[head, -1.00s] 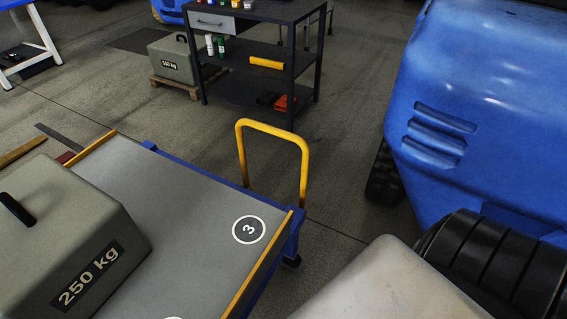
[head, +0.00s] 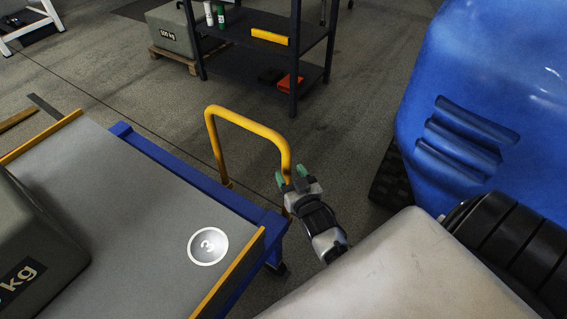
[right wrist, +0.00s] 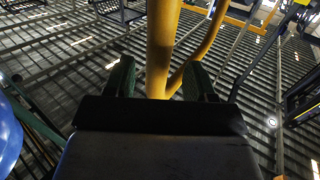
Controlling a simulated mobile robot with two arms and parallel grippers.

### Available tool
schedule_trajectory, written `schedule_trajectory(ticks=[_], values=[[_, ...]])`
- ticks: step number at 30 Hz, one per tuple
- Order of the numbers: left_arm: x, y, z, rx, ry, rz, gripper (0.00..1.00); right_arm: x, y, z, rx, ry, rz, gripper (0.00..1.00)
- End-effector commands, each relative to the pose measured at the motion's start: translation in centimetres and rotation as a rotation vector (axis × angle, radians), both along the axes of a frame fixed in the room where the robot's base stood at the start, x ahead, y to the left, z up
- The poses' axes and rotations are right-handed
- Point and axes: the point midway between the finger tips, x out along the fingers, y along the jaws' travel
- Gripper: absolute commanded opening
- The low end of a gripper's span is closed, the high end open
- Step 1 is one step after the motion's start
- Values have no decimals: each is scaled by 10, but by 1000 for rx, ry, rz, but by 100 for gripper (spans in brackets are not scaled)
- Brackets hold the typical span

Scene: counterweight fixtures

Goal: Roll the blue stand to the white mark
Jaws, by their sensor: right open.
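The blue stand is a low cart with a blue frame (head: 165,158), a grey top and yellow edge strips, at the lower left in the head view. A yellow hoop handle (head: 240,120) rises from its far side. A grey weight (head: 35,250) rests on its top, cut off by the picture edge. My right gripper (head: 291,178) is open at the handle's right post. In the right wrist view the yellow post (right wrist: 161,45) shows between the green fingertips; contact cannot be told. My left gripper is not in view. I see no white floor mark.
A dark shelf table (head: 250,65) stands behind the cart, with a 500 kg weight (head: 170,30) beside it. A big blue machine (head: 480,100) with black tracks fills the right. Open floor lies between the cart and the table.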

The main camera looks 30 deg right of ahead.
Motion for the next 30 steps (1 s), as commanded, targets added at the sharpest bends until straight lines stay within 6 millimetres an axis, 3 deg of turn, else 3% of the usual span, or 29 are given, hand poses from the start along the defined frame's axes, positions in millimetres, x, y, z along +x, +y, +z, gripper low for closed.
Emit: schedule_trajectory(ticks=[3,9,20,30], values=[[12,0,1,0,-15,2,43,23,-5,0,-1,-2,0,55],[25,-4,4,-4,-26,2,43,46,-9,-1,-2,0,1,55],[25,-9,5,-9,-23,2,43,51,-10,-1,-2,2,0,55],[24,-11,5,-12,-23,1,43,51,-10,-1,-1,2,1,6]])
